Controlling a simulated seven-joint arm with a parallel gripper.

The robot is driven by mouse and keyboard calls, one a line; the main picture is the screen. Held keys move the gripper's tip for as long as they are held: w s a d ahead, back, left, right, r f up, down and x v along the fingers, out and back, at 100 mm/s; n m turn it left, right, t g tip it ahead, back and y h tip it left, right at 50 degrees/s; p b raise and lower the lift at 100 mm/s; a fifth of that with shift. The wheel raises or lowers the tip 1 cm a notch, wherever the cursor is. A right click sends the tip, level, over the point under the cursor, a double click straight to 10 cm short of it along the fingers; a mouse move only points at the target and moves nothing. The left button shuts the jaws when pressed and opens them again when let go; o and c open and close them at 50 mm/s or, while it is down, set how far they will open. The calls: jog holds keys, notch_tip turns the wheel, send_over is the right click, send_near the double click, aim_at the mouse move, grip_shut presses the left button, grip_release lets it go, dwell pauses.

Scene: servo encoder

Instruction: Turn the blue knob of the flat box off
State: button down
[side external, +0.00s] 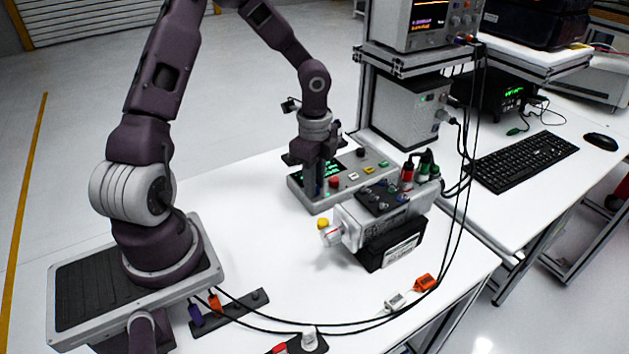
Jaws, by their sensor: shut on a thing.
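The flat box (318,204) is a low grey panel on the white table, with a dark screen showing green text and a row of coloured buttons and knobs. My gripper (314,188) points straight down over its left end, beside the red knob (334,182). It is shut on the blue knob, at the left end of the box. The fingers hide most of the knob, so I cannot tell which way it is turned.
A grey servo unit (345,231) on a black stand sits right in front of the box, with red and green plugs (407,176) on top. Black cables run along the table's front and right. A grey cabinet (405,112) stands behind. The table's left middle is clear.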

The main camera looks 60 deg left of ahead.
jog(key=n, duration=1)
jog(key=shift+n, duration=0.4)
dwell(0.4)
jog(key=c, duration=1.2)
grip_release()
jog(key=shift+c, duration=0.2)
jog(key=shift+r, duration=0.1)
